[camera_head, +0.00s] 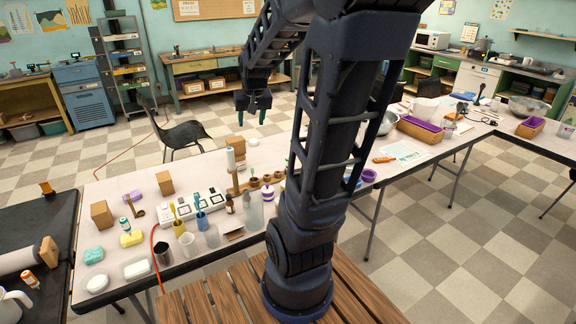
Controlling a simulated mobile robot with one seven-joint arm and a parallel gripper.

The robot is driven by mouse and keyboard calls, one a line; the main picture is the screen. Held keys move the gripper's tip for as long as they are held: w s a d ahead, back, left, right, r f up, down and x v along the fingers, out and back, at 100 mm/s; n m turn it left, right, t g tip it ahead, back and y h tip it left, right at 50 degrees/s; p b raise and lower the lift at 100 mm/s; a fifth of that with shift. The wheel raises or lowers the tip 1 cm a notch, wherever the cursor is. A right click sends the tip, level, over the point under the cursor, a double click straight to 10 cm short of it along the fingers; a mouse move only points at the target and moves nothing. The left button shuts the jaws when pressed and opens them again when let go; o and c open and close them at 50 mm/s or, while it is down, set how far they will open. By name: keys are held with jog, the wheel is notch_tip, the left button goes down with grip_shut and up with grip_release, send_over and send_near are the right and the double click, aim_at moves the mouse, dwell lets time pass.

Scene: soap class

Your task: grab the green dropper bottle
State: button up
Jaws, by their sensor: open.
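My gripper (253,112) hangs in the upper middle, its two fingers apart and pointing down, with nothing between them. It appears raised above the area beyond the far side of the white worktable (135,192). I cannot pick out a green dropper bottle with certainty. A small brown dropper bottle (230,204) stands near the middle of the worktable, well below the gripper in the picture. A small white bottle with teal and orange parts (126,225) stands at the left. My arm hides part of the worktable.
Wooden blocks (102,214) and soaps (137,268) lie left. A chair (184,136) stands beyond.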

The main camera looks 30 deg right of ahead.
jog(key=w+d+f+m, duration=0.2)
jog(key=w+d+f, duration=0.35)
jog(key=w, duration=0.25)
jog(key=m+g+h, duration=0.1)
jog(key=m+h, duration=0.1)
jog(key=m, duration=0.1)
send_near(288, 158)
notch_tip(288, 158, down, 2)
jog(key=shift+x, duration=5.15)
jog(key=shift+w+d+r, duration=0.1)
jog(key=shift+w, duration=0.05)
jog(key=shift+c, duration=0.4)
jog(key=c, duration=1)
